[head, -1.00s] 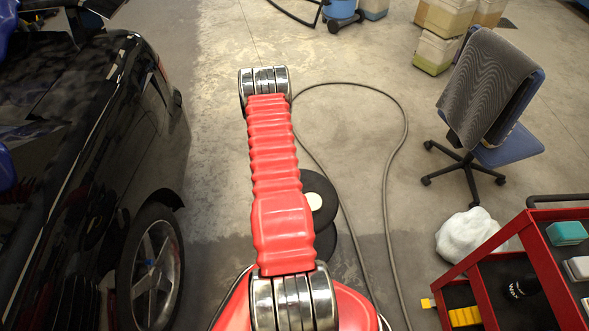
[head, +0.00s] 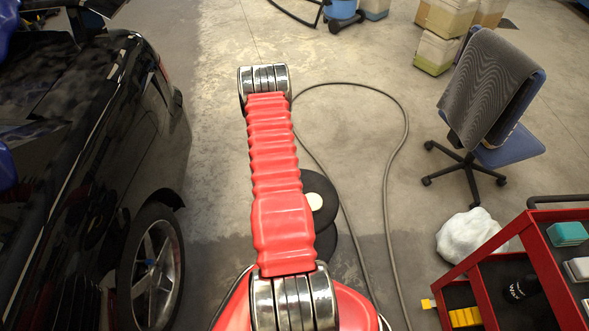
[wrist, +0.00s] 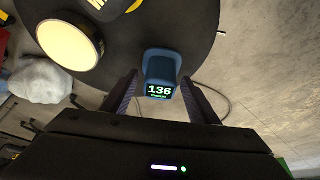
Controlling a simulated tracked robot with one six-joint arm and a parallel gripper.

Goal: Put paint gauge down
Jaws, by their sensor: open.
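The paint gauge (wrist: 161,72) is a small blue device with a lit display reading 136. In the wrist view it is at the edge of a round black top (wrist: 192,22), partly over it in the picture. My gripper (wrist: 164,88) is open, with one finger on each side of the gauge and a visible gap on both sides. Whether the gauge rests fully on the top I cannot tell. In the head view the black top (head: 326,188) is partly behind my red arm, and the gauge and gripper are hidden.
A round cream-faced item (wrist: 69,40) sits on the black top beside the gauge. A black car (head: 90,150) stands left. A cable (head: 388,180) loops over the floor. A chair (head: 490,110), a white cloth heap (head: 468,236) and a red cart (head: 545,265) are right.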

